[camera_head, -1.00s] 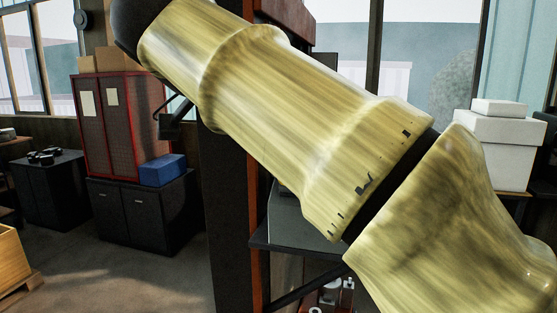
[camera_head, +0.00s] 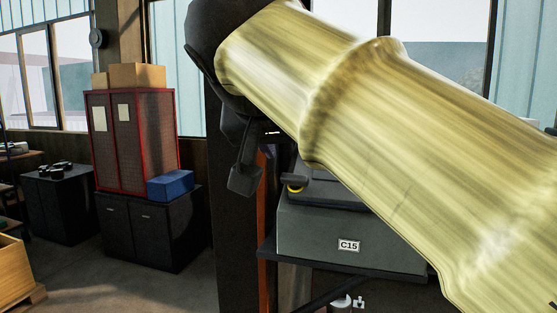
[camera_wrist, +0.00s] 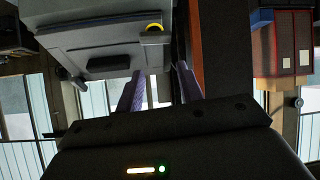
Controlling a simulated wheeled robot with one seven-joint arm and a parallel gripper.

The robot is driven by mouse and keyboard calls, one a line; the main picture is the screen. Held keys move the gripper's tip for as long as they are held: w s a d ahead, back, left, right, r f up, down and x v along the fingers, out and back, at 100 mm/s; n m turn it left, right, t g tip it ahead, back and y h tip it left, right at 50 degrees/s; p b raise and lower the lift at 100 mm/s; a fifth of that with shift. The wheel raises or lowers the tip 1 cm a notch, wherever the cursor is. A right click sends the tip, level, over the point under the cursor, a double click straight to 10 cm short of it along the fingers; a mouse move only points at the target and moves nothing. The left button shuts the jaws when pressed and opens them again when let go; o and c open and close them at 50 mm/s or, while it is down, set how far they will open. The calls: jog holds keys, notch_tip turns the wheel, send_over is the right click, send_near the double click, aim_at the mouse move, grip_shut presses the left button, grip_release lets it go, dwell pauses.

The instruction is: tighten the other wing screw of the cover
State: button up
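The grey box labelled C15 (camera_head: 345,240) sits on a dark shelf in the head view, with its darker cover (camera_head: 330,192) on top, partly hidden by my arm. A dark wing screw with a yellow ring (camera_head: 294,186) shows at the cover's left edge. In the wrist view the box is upside down at upper left, and the yellow-marked screw (camera_wrist: 152,36) is at its edge. My gripper (camera_wrist: 160,80) has its two fingers apart with nothing between them, short of the box and clear of the screw. The cover's other wing screw is hidden or not discernible.
A dark post (camera_head: 227,225) with an orange strip stands left of the box. A red cabinet (camera_head: 135,140) and a blue box (camera_head: 171,186) on a black cabinet (camera_head: 150,235) stand further left. The floor in front of them is clear.

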aim_at(293, 177)
jog(key=n+g+y+p, duration=0.1)
jog(key=n+p, duration=0.2)
jog(key=n, duration=0.2)
jog(key=f+n+g+y+p, duration=0.1)
jog(key=n+y+p, duration=0.1)
jog(key=n, duration=0.4)
jog(key=w+f+n+y+p, duration=0.1)
jog(key=n+p, duration=0.2)
jog(key=n, duration=0.2)
jog(key=shift+d+n+g+y+p, duration=0.25)
jog(key=shift+n+g+y+p, duration=0.05)
jog(key=shift+g+y, duration=0.1)
jog(key=shift+w+d+f, duration=0.1)
jog(key=shift+w+f, duration=0.05)
jog(key=shift+f, duration=0.05)
jog(key=shift+w, duration=0.2)
jog(key=shift+s, duration=0.2)
jog(key=shift+w, duration=0.1)
jog(key=shift+w+d+f+b, duration=0.2)
jog(key=shift+w+f+b, duration=0.4)
jog(key=shift+f, duration=0.25)
jog(key=shift+w+d+f+b, duration=0.2)
jog(key=shift+w+f+b, duration=0.4)
jog(key=shift+f, duration=0.2)
